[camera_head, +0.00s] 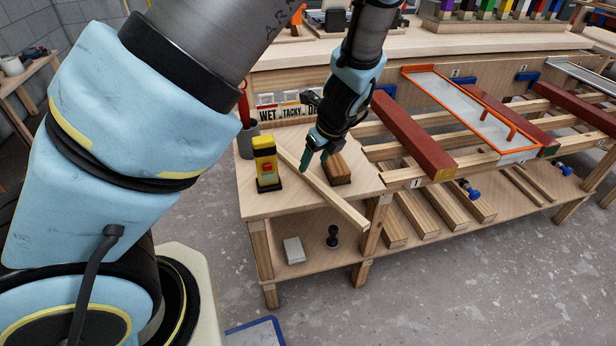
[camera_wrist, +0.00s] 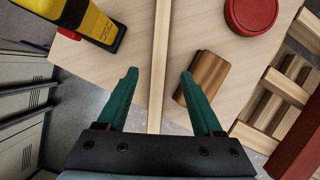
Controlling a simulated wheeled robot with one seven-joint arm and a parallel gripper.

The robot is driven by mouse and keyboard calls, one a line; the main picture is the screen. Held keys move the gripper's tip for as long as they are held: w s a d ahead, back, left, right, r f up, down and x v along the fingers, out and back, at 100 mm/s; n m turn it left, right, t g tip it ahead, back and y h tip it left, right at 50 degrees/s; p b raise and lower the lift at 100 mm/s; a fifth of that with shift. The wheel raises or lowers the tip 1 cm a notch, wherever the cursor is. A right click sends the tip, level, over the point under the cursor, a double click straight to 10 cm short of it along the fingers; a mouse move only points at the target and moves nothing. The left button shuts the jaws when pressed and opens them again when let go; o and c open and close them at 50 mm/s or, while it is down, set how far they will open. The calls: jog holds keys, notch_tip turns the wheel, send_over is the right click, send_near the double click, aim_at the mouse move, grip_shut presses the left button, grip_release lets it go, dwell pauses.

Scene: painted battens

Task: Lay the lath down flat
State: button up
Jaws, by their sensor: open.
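The lath (camera_head: 335,203) is a thin, pale wooden strip on the near wooden bench top (camera_head: 258,203). It runs toward the front, and its near end sticks out past the bench edge. In the wrist view the lath (camera_wrist: 160,40) runs straight up the picture between my two fingers. I cannot tell whether it rests on its face or its narrow edge. My gripper (camera_head: 316,160) is open, with green fingers pointing down over the lath. In the wrist view my gripper (camera_wrist: 158,75) has one finger each side of the lath, with gaps. The lath's lower part is hidden there.
A brown wooden block (camera_head: 337,170) lies close right of the lath. A yellow device with a red button (camera_head: 267,167) stands to its left. A red round thing (camera_wrist: 250,10) shows in the wrist view. A dark red batten (camera_head: 415,138) lies on the slatted rack to the right.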

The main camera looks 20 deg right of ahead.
aim_at(308, 174)
jog(key=shift+x, duration=2.75)
jog(key=shift+s, duration=0.15)
jog(key=shift+c, duration=0.2)
grip_shut()
